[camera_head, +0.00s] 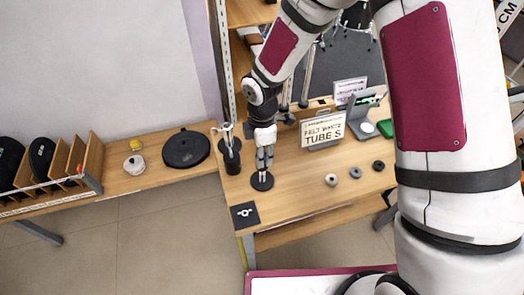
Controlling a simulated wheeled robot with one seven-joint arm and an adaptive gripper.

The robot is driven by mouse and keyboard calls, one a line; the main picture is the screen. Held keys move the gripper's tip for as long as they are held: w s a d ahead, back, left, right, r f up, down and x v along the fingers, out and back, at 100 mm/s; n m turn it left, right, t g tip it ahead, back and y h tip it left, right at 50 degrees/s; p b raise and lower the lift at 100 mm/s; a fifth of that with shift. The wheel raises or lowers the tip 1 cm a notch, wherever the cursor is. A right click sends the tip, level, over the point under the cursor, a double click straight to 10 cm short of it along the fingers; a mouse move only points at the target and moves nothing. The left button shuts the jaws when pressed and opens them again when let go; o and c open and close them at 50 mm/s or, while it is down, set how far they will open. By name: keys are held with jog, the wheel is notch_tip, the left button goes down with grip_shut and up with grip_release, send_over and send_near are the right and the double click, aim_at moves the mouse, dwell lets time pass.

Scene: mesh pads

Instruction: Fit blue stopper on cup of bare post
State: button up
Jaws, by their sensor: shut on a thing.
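My gripper (264,158) points down over the left part of the wooden table, directly above a round black base (262,181). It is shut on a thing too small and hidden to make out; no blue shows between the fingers. A slim post seems to rise from that base behind the fingers; its cup is hidden. To the left stands another post (227,137) with a pale forked top, by a dark cylinder (232,163). I cannot make out the blue stopper anywhere.
A cream ring (330,180), a grey ring (355,173) and a black ring (378,166) lie at front right. A sign (322,131) and a grey stand (366,115) are behind. A black square card (245,215) lies at the left corner. A side bench holds a black disc (186,149).

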jog(key=o, duration=0.9)
notch_tip(320, 180, up, 12)
dwell(0.4)
dwell(0.3)
